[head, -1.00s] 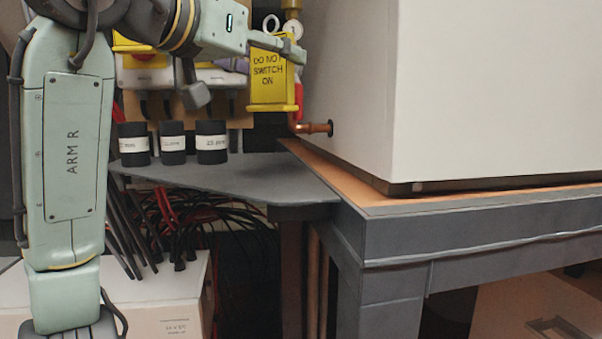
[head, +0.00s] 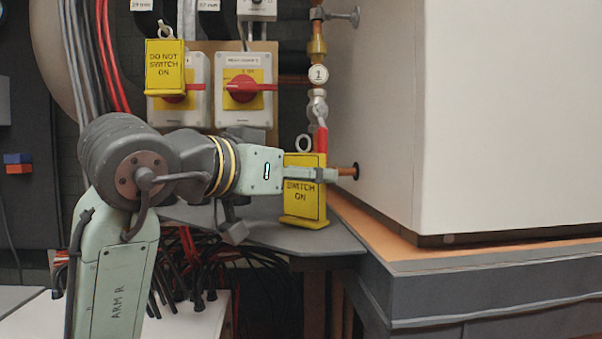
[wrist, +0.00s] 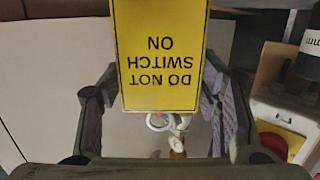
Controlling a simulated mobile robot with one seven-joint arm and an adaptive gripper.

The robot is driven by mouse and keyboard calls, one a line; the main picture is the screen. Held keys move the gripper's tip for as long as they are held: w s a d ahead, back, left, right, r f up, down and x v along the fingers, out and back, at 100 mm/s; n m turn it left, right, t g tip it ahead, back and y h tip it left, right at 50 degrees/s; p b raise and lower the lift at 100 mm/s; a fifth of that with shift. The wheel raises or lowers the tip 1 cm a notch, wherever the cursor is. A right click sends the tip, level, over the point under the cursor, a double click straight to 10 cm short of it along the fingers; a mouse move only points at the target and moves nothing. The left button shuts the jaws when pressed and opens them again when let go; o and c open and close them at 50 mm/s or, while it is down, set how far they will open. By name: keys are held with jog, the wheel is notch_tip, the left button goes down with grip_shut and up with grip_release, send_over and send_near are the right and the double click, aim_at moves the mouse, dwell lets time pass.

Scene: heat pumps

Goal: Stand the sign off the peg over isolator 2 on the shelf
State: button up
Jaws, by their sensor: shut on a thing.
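My gripper (head: 322,174) is shut on a yellow "DO NOT SWITCH ON" sign (head: 303,212) with a ring on top. The sign is upright, with its foot low over the right part of the grey shelf (head: 335,245); I cannot tell whether it touches. In the wrist view the sign (wrist: 158,60) shows upside down between the fingers. Isolator 2 (head: 244,115), with a red handle, is on the board behind my arm; no sign hangs over it.
Another yellow sign (head: 166,66) hangs over the left isolator (head: 196,105). A copper pipe with a gauge (head: 318,75) and red-handled valve stands behind the held sign. A large white cabinet (head: 500,110) rises to the right. A black labelled pot (wrist: 312,45) shows at the wrist view's edge.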

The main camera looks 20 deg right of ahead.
jog(key=shift+f, duration=0.15)
jog(key=o, duration=0.9)
jog(key=shift+r, duration=0.3)
jog(key=b+v, duration=0.2)
jog(key=v, duration=1)
jog(key=shift+s, duration=0.1)
